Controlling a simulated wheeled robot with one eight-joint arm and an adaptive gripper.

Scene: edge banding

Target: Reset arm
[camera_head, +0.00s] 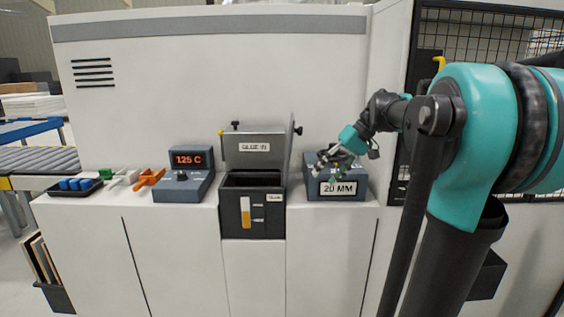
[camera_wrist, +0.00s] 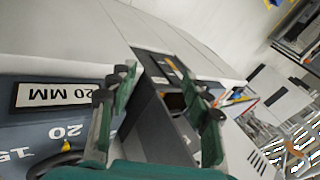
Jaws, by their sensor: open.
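My gripper (camera_head: 331,158) hangs above the dial box (camera_head: 345,188) labelled 20 MM, near its left side, in the head view. In the wrist view my gripper (camera_wrist: 160,100) shows two green fingers spread apart with nothing between them. The 20 MM label (camera_wrist: 66,94) appears upside down there, with a dark knob (camera_wrist: 60,160) and a yellow mark near the number 20.
A temperature box (camera_head: 188,178) reads 125 C. Orange (camera_head: 150,178) and white-green (camera_head: 120,178) tools lie left of it, beside a black tray (camera_head: 75,188) with blue pieces. A roller conveyor (camera_head: 40,160) is at far left. The white machine wall stands behind everything.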

